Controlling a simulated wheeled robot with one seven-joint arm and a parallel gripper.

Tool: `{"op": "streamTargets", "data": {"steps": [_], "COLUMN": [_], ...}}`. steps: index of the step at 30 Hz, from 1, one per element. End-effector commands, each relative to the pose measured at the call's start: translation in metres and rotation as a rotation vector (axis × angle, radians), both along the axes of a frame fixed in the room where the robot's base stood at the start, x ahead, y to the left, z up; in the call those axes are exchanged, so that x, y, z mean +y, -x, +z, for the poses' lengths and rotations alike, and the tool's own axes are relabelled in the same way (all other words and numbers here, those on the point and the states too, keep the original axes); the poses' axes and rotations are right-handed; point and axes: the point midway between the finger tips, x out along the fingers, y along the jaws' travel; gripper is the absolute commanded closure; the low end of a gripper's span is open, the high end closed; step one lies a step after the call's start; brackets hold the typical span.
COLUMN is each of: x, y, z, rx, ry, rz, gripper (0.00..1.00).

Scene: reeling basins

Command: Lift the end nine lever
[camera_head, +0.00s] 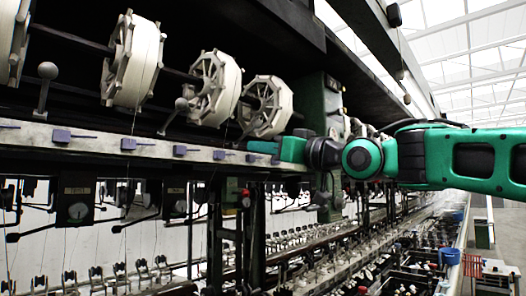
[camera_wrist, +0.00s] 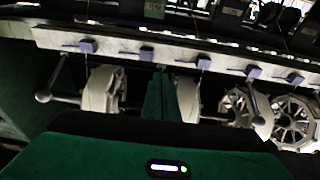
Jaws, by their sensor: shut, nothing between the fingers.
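Grey ball-topped levers rise behind the pale rail. In the head view one lever (camera_head: 47,70) stands at the left and another lever (camera_head: 181,103) stands beside the middle reel. I cannot read which one is end nine. My gripper (camera_head: 256,147) is shut and empty at the rail, below the rightmost large reel. In the wrist view, which looks upside down, my gripper (camera_wrist: 160,80) points at the rail between two reels. One lever (camera_wrist: 43,95) is to its left and another lever (camera_wrist: 258,120) is to its right, both apart from the fingers.
The long pale rail (camera_head: 95,140) carries several small purple blocks (camera_head: 128,144). Large pale reels (camera_head: 133,62) hang above it under a dark beam. Below are black gauge boxes (camera_head: 77,205) with rods, and basins run along the right. A green post (camera_head: 320,110) stands close by my arm.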

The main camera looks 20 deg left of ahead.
Motion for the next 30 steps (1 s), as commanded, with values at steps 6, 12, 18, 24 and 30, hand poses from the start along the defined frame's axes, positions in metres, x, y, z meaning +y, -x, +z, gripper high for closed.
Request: {"op": "streamTargets", "data": {"steps": [6, 12, 18, 24, 30], "x": [-0.003, -0.031, -0.061, -0.092, -0.123], "y": [0.001, 0.012, 0.025, 0.037, 0.051], "z": [-0.006, -0.011, -0.018, -0.025, -0.032], "rx": [0.0, -0.001, -0.001, 0.0, 0.0], "ry": [-0.001, -0.001, -0.001, -0.001, -0.002], "rz": [-0.001, -0.003, -0.003, -0.004, -0.002], "gripper": [1.0, 1.0, 1.0, 1.0, 1.0]}}
